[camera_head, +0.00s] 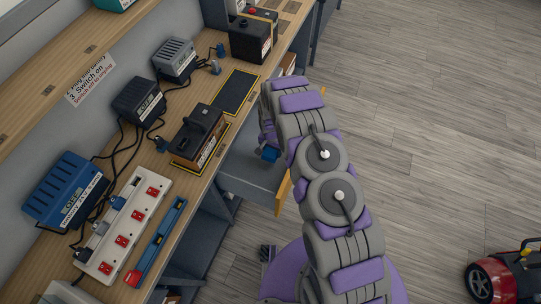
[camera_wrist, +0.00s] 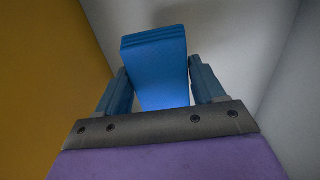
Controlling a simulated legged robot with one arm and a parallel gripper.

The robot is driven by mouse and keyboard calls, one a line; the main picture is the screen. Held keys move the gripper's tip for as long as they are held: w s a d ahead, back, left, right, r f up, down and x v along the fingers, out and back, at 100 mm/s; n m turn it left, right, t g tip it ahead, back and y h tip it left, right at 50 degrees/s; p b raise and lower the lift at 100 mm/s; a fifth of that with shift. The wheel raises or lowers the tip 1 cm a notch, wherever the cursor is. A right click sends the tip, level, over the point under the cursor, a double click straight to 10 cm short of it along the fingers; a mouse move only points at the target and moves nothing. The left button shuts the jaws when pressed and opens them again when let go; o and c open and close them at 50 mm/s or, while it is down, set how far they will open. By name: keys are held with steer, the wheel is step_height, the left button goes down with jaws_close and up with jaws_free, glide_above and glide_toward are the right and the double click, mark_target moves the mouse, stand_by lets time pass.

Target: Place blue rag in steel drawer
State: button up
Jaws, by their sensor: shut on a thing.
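The blue rag (camera_wrist: 155,48), a folded block, stands between the two blue fingers of my gripper (camera_wrist: 158,85) in the wrist view. My gripper is shut on it. The steel drawer (camera_head: 250,177) is pulled out under the bench in the head view, with grey walls and an orange front (camera_head: 284,196). My gripper reaches down at the drawer's far part; a small blue bit shows there, and the arm hides the rest. In the wrist view the orange panel (camera_wrist: 40,70) is on the left and grey walls (camera_wrist: 230,45) surround the rag, which does not clearly touch them.
The wooden bench above the drawer holds a blue charger (camera_head: 65,190), a white power strip (camera_head: 122,225), a blue level (camera_head: 157,243), a black battery in a yellow outline (camera_head: 198,135) and dark chargers (camera_head: 138,100). The floor at right is clear, except a red-and-black machine (camera_head: 505,278) at the lower right.

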mark_target(271, 155)
steer(key=f+b, duration=0.1)
steer(key=f, duration=0.4)
steer(key=shift+a+f, duration=0.15)
steer(key=shift+a, duration=0.05)
step_height(271, 155, down, 3)
steer(key=shift+d+b, duration=0.1)
steer(key=shift+b, duration=0.4)
steer(key=shift+s+f, duration=0.1)
steer(key=shift+f, duration=0.1)
steer(key=shift+c, duration=0.4)
steer(key=o, duration=1.4)
steer(key=shift+r, duration=0.15)
